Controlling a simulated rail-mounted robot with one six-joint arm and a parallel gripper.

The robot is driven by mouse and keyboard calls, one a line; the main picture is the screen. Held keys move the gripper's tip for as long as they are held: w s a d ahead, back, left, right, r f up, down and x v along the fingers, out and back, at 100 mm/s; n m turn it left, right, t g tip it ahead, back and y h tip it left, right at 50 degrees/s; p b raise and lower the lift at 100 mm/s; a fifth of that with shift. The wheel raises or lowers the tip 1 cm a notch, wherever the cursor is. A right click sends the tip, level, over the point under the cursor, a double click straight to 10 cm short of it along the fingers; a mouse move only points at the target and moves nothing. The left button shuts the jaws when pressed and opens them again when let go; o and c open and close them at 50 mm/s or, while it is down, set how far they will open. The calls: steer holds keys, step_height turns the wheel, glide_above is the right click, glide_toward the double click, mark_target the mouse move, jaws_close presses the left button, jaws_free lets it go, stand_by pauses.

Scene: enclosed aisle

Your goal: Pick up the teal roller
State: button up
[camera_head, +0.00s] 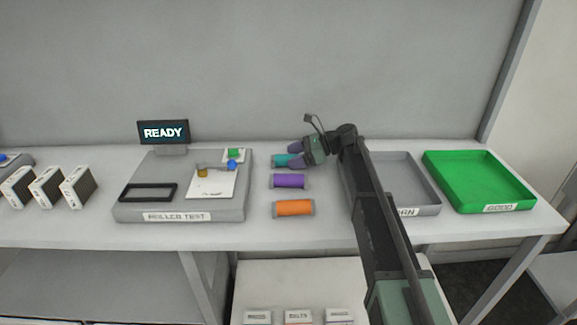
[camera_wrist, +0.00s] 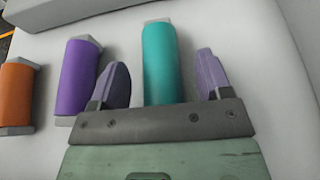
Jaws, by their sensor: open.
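The teal roller (camera_head: 281,161) lies on the white table at the back of a row of three rollers, partly hidden by my gripper. In the wrist view the teal roller (camera_wrist: 162,62) lies between my two purple fingers, with a gap on each side. My gripper (camera_head: 296,155) is open and close to the roller; in the wrist view my gripper (camera_wrist: 162,78) holds nothing. The near end of the teal roller is hidden behind the gripper's palm.
A purple roller (camera_head: 289,181) and an orange roller (camera_head: 294,208) lie in front of the teal one. The roller test station (camera_head: 180,216) with its READY screen (camera_head: 163,133) stands left. A grey tray (camera_head: 428,210) and a green GOOD tray (camera_head: 487,209) are right.

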mark_target(294, 155)
steer(key=shift+a, duration=0.15)
steer(key=c, duration=1.1)
step_height(294, 155, up, 20)
steer(key=p, duration=2)
